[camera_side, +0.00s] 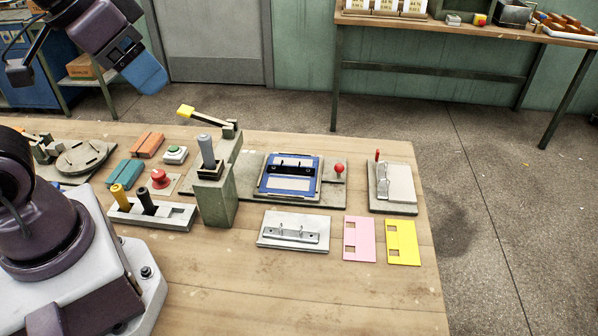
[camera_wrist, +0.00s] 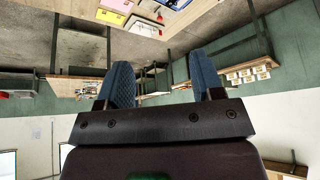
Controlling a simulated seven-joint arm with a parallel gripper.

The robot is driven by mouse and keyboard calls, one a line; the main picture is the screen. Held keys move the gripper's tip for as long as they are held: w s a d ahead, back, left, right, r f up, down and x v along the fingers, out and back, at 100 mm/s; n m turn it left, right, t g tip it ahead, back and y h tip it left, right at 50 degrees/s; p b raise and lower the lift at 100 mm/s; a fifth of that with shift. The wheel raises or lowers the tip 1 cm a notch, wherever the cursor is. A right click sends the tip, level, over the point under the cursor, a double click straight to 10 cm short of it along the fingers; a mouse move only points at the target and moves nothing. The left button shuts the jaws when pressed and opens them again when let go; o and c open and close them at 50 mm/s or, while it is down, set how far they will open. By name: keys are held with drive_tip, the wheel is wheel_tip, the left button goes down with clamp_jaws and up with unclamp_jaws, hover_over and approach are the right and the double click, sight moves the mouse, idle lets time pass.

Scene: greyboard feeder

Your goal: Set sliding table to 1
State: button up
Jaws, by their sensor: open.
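What looks like the sliding table (camera_side: 262,192) is a blue-framed plate on a long grey base (camera_side: 331,190). A red ball knob (camera_side: 338,168) stands at the right of this base. A dark clip piece lies on the blue plate. My gripper (camera_side: 147,74) is raised high at the upper left, well above and away from the sliding table. In the wrist view my gripper (camera_wrist: 164,80) shows two blue fingers spread apart with nothing between them. Any position marks on the sliding table are too small to read.
A grey post with a lever (camera_side: 215,200) and a yellow-tipped handle (camera_side: 186,111) stands left of the sliding table. A ring-clip plate (camera_side: 270,240), pink card (camera_side: 352,250), yellow card (camera_side: 411,257) and red-lever device (camera_side: 402,205) lie nearby. The front right table area is clear.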

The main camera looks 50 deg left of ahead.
drive_tip(key=w+f+g, duration=0.2)
drive_tip(key=shift+w+a+f, duration=0.1)
drive_tip(key=shift+w+f, duration=0.25)
drive_tip(key=shift+c, duration=0.6)
drive_tip(key=n+g+h, duration=0.2)
drive_tip(key=n, duration=0.5)
approach(339, 164)
drive_tip(key=x, duration=0.9)
drive_tip(key=shift+f, duration=0.35)
drive_tip(key=shift+c, duration=0.2)
